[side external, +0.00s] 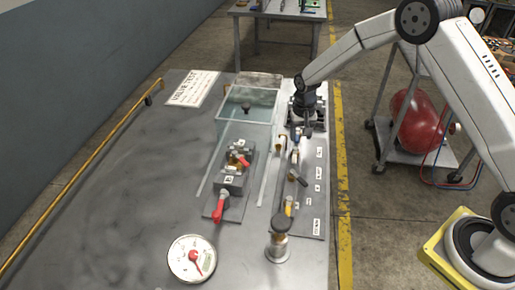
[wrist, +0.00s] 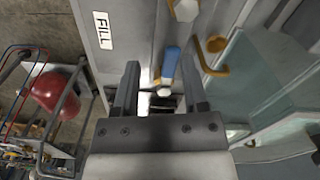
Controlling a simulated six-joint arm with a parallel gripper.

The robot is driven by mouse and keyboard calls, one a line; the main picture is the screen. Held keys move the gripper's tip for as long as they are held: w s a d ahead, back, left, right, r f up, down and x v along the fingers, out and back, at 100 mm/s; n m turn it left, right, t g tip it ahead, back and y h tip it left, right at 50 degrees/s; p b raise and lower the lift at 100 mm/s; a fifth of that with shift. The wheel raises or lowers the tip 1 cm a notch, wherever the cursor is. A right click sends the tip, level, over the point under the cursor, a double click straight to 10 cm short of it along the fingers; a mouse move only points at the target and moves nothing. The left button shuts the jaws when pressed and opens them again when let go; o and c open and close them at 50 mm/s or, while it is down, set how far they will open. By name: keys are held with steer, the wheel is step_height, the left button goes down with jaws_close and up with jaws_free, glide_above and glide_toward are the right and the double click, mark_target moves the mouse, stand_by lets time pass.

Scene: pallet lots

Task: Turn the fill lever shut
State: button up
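The fill lever has a blue handle (wrist: 170,65) and stands beside a white label reading FILL (wrist: 103,30) in the wrist view. In the side external view the blue handle (side external: 296,141) shows small, just below my gripper (side external: 305,130). In the wrist view my gripper (wrist: 161,62) is open, with one finger on each side of the blue handle. Gaps show between the handle and both fingers, so it is not gripped.
A clear tank (side external: 247,104) stands left of my gripper. A red lever (side external: 220,206) sits on a plate nearer the camera. A round gauge (side external: 192,259) lies at the front. A yellow pipe hook (wrist: 212,62) is close to my right finger.

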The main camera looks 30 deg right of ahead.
steer(key=n, duration=0.1)
steer(key=d+n, duration=0.1)
steer(key=n, duration=0.2)
steer(key=shift+s+d+n, duration=0.25)
steer(key=shift+d+n, duration=0.05)
steer(key=n, duration=0.1)
steer(key=d+n, duration=0.1)
steer(key=n, duration=0.2)
steer(key=shift+d+n, duration=0.3)
steer(key=shift+w+r, duration=0.1)
steer(key=shift+r, duration=0.2)
step_height(320, 180, up, 8)
steer(key=s+a+r+m+t, duration=0.1)
steer(key=s+a, duration=0.2)
steer(key=s, duration=0.8)
steer(key=s+a+r+m+t, duration=0.1)
steer(key=s+a+m, duration=0.1)
steer(key=s, duration=0.9)
steer(key=shift+s+a+t, duration=0.3)
steer(key=shift+s+a, duration=0.1)
steer(key=shift+a, duration=0.2)
steer(key=shift+w+r, duration=0.1)
